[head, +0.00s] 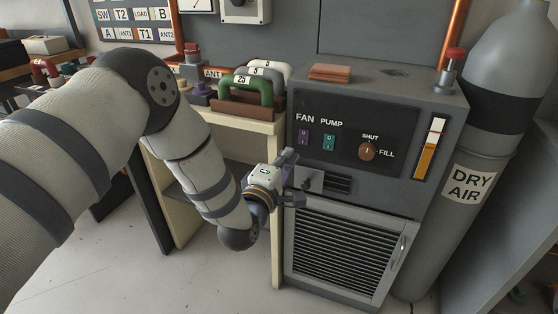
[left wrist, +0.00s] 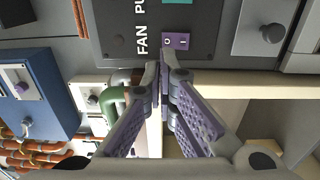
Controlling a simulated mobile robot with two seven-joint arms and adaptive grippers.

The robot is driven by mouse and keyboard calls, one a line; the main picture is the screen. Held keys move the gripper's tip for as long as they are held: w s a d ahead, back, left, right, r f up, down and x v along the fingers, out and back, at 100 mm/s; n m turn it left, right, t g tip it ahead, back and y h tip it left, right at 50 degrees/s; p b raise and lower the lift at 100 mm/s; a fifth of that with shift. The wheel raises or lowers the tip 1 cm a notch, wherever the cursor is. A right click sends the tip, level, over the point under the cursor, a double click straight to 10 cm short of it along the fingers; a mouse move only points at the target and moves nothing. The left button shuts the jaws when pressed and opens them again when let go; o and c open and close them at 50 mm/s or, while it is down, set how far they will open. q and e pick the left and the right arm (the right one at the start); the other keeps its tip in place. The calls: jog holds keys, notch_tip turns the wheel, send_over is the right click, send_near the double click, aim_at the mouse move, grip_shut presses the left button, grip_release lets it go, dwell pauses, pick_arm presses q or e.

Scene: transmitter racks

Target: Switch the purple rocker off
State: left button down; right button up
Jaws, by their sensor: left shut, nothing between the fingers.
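The purple rocker (head: 304,138) sits under the FAN label on the dark panel of a grey cabinet, left of the teal rocker (head: 329,142) under PUMP. In the left wrist view the purple rocker (left wrist: 176,41) shows turned sideways, with a pale mark at each end. Which end is pressed in I cannot tell. My left gripper (head: 287,158) is in front of the cabinet's left side, a little below and left of the purple rocker. Its fingers are shut and empty; in the wrist view the tips (left wrist: 162,62) appear just beside the rocker, with contact not clear.
A SHUT/FILL knob (head: 368,151) is on the same panel, right of the rockers. A cream table (head: 262,125) with green and white handles stands left of the cabinet. A grey DRY AIR cylinder (head: 466,185) stands at the right. A louvred door (head: 342,250) is below.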

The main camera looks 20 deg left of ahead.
pick_arm(q)
jog(key=s, duration=0.3)
jog(key=shift+a+r, duration=0.1)
jog(key=shift+r, duration=0.1)
pick_arm(e)
jog(key=shift+r, duration=0.2)
pick_arm(q)
jog(key=s+f+m+g+p, duration=0.2)
jog(key=s+f+m+g, duration=0.75)
jog(key=s+f, duration=1.15)
jog(key=s+a+m+g+p, duration=0.1)
jog(key=s+a+m+g, duration=0.2)
jog(key=s, duration=2.8)
jog(key=m+g, duration=0.4)
jog(key=g, duration=0.4)
jog(key=shift+s+a+r+m+y+p, duration=0.15)
jog(key=shift+a+m+y+p, duration=0.15)
jog(key=shift+m+p, duration=0.05)
pick_arm(e)
jog(key=shift+t, duration=0.9)
jog(key=w+r, duration=0.4)
jog(key=shift+r, duration=0.15)
